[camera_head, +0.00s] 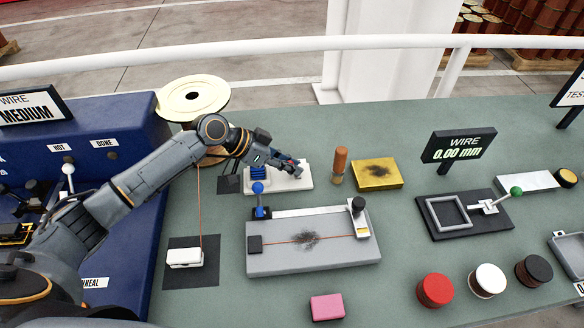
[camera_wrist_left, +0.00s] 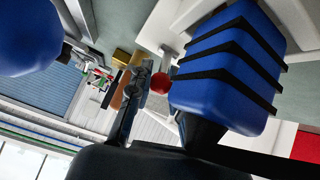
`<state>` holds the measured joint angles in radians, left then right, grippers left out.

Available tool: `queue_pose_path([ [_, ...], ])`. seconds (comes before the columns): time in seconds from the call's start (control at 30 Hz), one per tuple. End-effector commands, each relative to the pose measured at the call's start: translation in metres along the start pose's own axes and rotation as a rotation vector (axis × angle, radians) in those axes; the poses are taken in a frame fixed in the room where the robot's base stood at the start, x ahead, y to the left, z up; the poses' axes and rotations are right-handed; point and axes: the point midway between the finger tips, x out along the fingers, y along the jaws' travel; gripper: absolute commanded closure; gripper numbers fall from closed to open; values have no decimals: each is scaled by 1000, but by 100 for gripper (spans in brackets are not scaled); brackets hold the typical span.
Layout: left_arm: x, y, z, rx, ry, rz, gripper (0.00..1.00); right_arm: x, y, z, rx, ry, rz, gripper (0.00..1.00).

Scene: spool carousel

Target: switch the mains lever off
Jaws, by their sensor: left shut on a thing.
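A small white base (camera_head: 303,182) stands on the green bench, with a blue ribbed block (camera_head: 257,173) at its left end. My left gripper (camera_head: 291,166) is over this base, its fingers shut. In the left wrist view a red ball (camera_wrist_left: 160,83), seemingly the lever's knob, is at the fingertips, beside the large blue ribbed block (camera_wrist_left: 228,70). The lever's stem is hidden, so I cannot tell its position. My right gripper is in neither view.
An orange-brown cylinder (camera_head: 340,160) and a yellow block (camera_head: 377,174) stand to the right. A cream spool (camera_head: 193,97) is behind my left arm. The front bench around a pink block (camera_head: 327,307) is mostly clear.

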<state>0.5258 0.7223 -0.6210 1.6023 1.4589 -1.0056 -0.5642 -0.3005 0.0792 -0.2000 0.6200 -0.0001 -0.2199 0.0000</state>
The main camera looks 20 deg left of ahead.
Motion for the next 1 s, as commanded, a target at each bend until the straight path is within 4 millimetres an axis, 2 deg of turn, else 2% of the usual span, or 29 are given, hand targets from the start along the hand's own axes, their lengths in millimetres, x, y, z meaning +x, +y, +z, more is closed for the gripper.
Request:
queue_pose_path([
  [0.47, -1, -1, -1, 0, 15, 0, 100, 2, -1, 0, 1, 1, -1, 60],
  [0.5, -1, -1, -1, 0, 15, 0, 72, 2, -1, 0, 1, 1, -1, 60],
  [0.6, -1, -1, -1, -1, 14, 1, 57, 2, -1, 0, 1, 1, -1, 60],
  [0.87, -1, 0, 0, -1, 12, 3, 57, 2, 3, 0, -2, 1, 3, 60],
  [1.0, -10, -1, 0, -1, 12, 1, 57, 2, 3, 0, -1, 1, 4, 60],
])
